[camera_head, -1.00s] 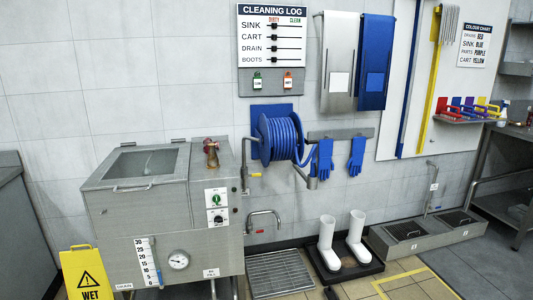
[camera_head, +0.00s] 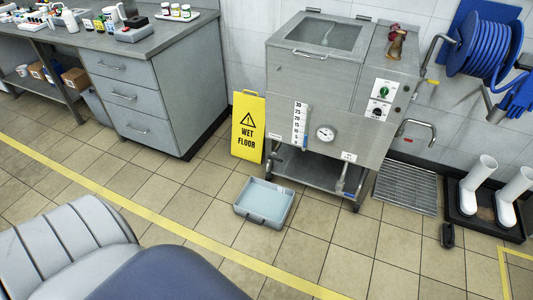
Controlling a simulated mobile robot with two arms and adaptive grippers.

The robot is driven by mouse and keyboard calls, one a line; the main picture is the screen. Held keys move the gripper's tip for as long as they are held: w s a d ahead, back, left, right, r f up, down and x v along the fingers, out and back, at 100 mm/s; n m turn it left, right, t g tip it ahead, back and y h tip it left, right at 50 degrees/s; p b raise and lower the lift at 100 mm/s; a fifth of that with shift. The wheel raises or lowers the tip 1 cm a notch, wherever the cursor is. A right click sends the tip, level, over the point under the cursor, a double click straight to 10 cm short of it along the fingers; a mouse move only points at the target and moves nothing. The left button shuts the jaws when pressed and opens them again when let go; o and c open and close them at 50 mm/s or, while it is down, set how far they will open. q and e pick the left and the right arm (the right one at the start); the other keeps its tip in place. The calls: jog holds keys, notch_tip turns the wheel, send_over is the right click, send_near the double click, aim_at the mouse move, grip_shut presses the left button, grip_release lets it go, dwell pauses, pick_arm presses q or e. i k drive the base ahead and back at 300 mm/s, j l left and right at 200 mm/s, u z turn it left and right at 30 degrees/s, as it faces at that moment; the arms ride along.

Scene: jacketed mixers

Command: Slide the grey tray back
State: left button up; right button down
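The grey tray (camera_head: 257,217) sits on the tiled floor in front of the steel jacketed mixer (camera_head: 314,76), a little left of its legs. It is shallow and rectangular, and its inside looks pale blue, perhaps liquid. A handle-like part shows on its front side. The space under the mixer, above a low shelf (camera_head: 315,172), is open at the front. Neither of my grippers shows in this view.
A yellow wet floor sign (camera_head: 248,127) stands behind the tray, left of the mixer. A drawer cabinet (camera_head: 150,98) is at the left. A floor grate (camera_head: 405,186) and white boots (camera_head: 477,188) are at the right. Floor around the tray's front is clear.

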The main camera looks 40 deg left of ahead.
aim_at(261, 202)
jog(key=u, duration=1.25)
jog(key=i+j, duration=0.1)
